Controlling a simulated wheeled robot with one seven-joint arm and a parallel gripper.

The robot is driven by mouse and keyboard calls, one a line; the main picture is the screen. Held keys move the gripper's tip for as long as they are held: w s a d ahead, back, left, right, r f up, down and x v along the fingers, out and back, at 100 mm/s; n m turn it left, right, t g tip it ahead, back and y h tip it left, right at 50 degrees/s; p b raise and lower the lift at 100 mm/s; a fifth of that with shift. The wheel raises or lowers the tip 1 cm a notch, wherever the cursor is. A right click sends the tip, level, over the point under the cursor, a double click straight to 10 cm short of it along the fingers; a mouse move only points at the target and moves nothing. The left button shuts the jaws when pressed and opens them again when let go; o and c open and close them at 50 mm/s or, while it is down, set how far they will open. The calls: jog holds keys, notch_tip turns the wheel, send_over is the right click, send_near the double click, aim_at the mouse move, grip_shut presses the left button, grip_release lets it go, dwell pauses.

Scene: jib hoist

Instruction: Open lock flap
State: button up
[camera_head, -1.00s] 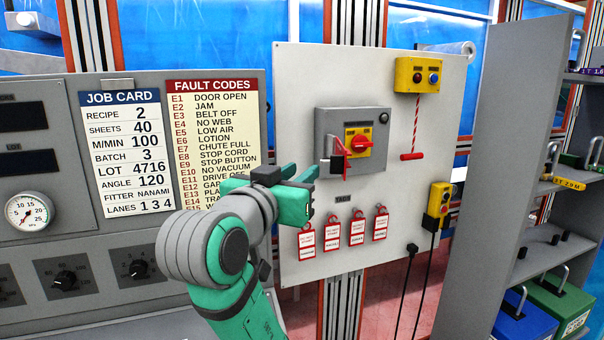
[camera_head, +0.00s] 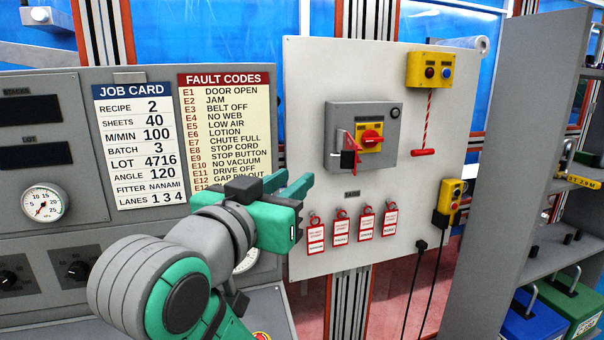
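A grey switch box (camera_head: 340,112) is on the pale upright panel. A red rotary handle (camera_head: 373,137) sits on its yellow plate. At the lower left of the handle is a small red and black piece (camera_head: 350,153) beside a pale bent strip; I cannot tell which part is the lock flap, or whether it is open. My gripper (camera_head: 294,184) is to the left of and below the switch box, apart from it in the picture. Its two teal fingers are parted, pointing right, with nothing visible between them.
Several red-and-white tags (camera_head: 340,231) hang below the box. A yellow two-button box (camera_head: 432,70) with a red pull cord is at upper right, and a yellow pendant (camera_head: 453,196) at lower right. A grey console with a job card (camera_head: 133,140) is left; a grey shelf unit (camera_head: 510,150) is right.

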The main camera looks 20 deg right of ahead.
jog(key=shift+v, duration=1.5)
jog(key=c, duration=0.5)
jog(key=shift+w, duration=0.25)
grip_shut()
jog(key=w+a+n+g+h, duration=0.1)
jog(key=w+n+g+h, duration=0.45)
jog(key=n, duration=0.75)
jog(key=y, duration=0.1)
send_near(347, 152)
jog(key=shift+w+d+f, duration=0.2)
jog(key=shift+w+d, duration=0.45)
jog(key=shift+d, duration=0.05)
jog(key=shift+w+d+f, duration=0.2)
jog(key=shift+w+d, duration=0.5)
jog(key=shift+w+d+f, duration=0.2)
jog(key=shift+w+d, duration=0.45)
jog(key=shift+d, duration=0.05)
